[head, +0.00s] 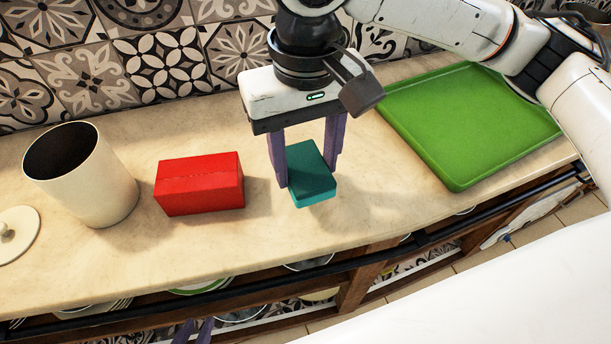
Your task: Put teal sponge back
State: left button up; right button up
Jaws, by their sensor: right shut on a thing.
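The teal sponge (313,187) is a small block between the purple fingers of my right gripper (308,176), in the middle of the head view. The gripper points down and is shut on the sponge from its two sides. The sponge is at or just above the counter; I cannot tell if it touches. Only the purple fingertips of my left gripper (193,332) show at the bottom edge, low in front of the shelving and away from the sponge. Their opening is unclear.
A red box (200,184) sits left of the sponge on the stone counter (215,255). A cream canister (95,185) and a white lid (14,238) are further left. A green tray (465,125) lies to the right. Shelves with dishes are below; a tiled wall is behind.

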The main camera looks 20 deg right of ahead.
aim_at(306, 180)
notch_tip(306, 180, down, 4)
jog(key=shift+f+b, duration=0.1)
jog(key=shift+b, duration=0.25)
jog(key=o, duration=1)
jog(key=shift+f, duration=0.1)
notch_tip(306, 180, up, 12)
jog(key=shift+r+p, duration=0.15)
jog(key=shift+p, duration=1)
